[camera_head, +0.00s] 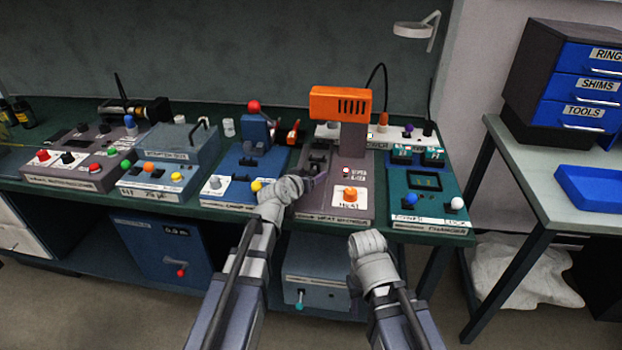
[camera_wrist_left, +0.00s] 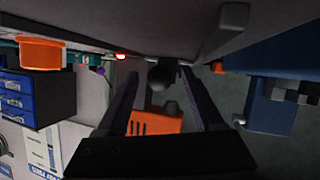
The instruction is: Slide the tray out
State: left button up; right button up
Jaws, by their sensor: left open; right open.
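The heat machine (camera_head: 310,208) is a grey bench unit with an orange overhanging head and a dark slotted part (camera_head: 318,163) at its left. I cannot tell which part of it is the tray. My left gripper (camera_head: 316,183) is at the front left of this unit, partly hidden by its own wrist. In the left wrist view its two dark fingers (camera_wrist_left: 163,98) are spread apart. A dark rounded knob (camera_wrist_left: 163,77) shows between them, and no clear contact can be seen. My right forearm and wrist are in front of the bench. The right jaws are not visible.
An orange knob (camera_head: 350,194) stands on the unit's front right. A blue unit (camera_head: 236,186) is close on the left and a teal unit (camera_head: 427,205) on the right. A blue tray (camera_head: 590,188) lies on the side table, away from both arms.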

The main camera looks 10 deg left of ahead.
pick_arm(q)
grip_shut()
dwell(0.5)
dwell(0.9)
